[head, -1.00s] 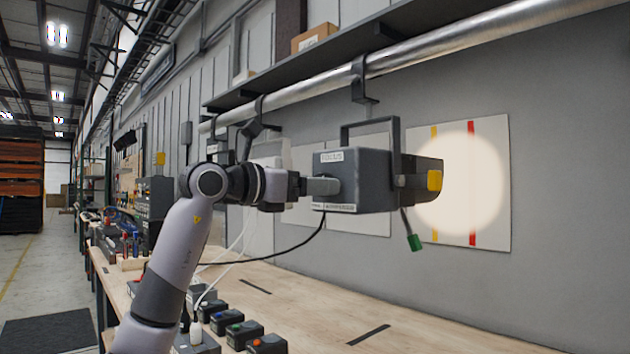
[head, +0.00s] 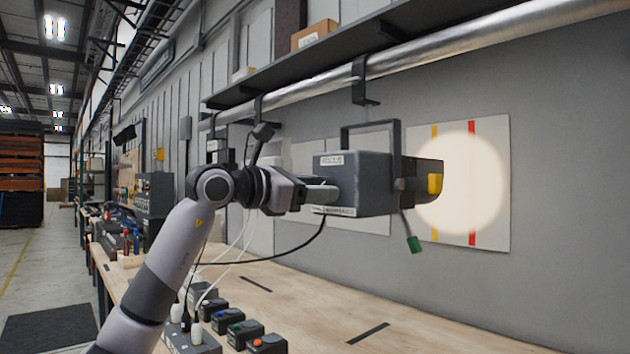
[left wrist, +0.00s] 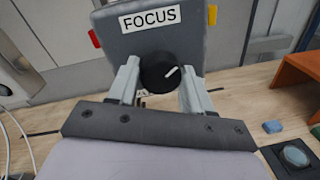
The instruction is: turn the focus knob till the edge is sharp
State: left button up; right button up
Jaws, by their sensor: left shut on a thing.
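A dark grey lamp (head: 362,182) hangs from the pipe and throws a round, pale spot of light (head: 460,190) on a white panel (head: 497,150). The spot's rim looks slightly soft. In the left wrist view the lamp's back (left wrist: 190,42) bears a FOCUS label (left wrist: 150,19). Below it is the round black focus knob (left wrist: 160,72), with a white pointer mark tilted to the upper right. My left gripper (head: 322,194) is at the lamp's back, its fingers on both sides of the knob and shut on it. The knob is hidden in the head view. My right gripper is out of view.
A green-tipped lever (head: 413,243) hangs below the lamp, and a yellow tab (head: 434,184) is on its front. A black cable (head: 290,251) droops below my left gripper. Several small button boxes (head: 245,334) stand on the workbench (head: 310,290); its right part is mostly clear.

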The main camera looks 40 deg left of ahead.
pick_arm(q)
jog(key=shift+m, duration=0.6)
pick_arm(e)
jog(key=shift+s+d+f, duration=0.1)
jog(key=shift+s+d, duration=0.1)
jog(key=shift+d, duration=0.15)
pick_arm(q)
jog(key=o, duration=1)
jog(key=shift+o, duration=0.2)
jog(key=s+a+b, duration=0.1)
jog(key=s+b, duration=0.1)
jog(key=s, duration=0.5)
jog(key=shift+r, duration=0.15)
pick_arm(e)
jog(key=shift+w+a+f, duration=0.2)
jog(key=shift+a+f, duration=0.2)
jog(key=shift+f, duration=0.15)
pick_arm(q)
jog(key=shift+a, duration=0.1)
